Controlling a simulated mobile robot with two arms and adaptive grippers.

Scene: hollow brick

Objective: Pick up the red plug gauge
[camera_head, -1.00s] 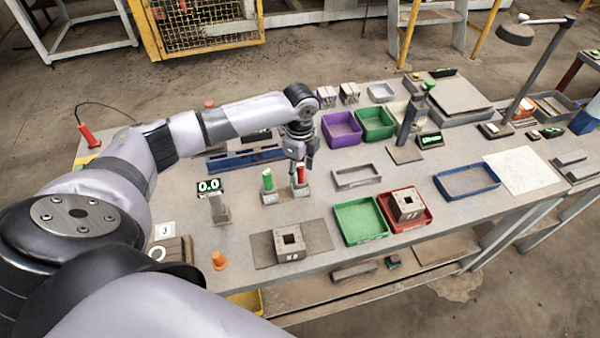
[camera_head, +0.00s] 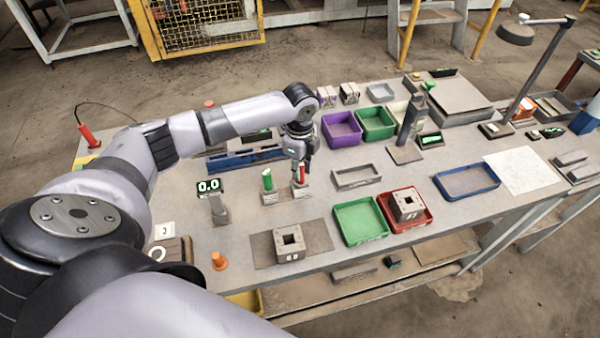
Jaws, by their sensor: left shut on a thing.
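The red plug gauge (camera_head: 301,174) stands upright in a small grey holder (camera_head: 299,193) near the middle of the bench. My left gripper (camera_head: 300,168) points down over it and is shut on its upper part. The gripper hides the top of the gauge. The green plug gauge (camera_head: 267,180) stands upright in its own holder just left of it. My right gripper is not in view.
A hollow brick (camera_head: 289,245) lies on a dark plate in front. Another brick (camera_head: 407,204) sits in the red tray (camera_head: 423,223), beside a green tray (camera_head: 360,221). A grey frame (camera_head: 357,176) lies right of the holder. A blue rack (camera_head: 240,160) stands behind left.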

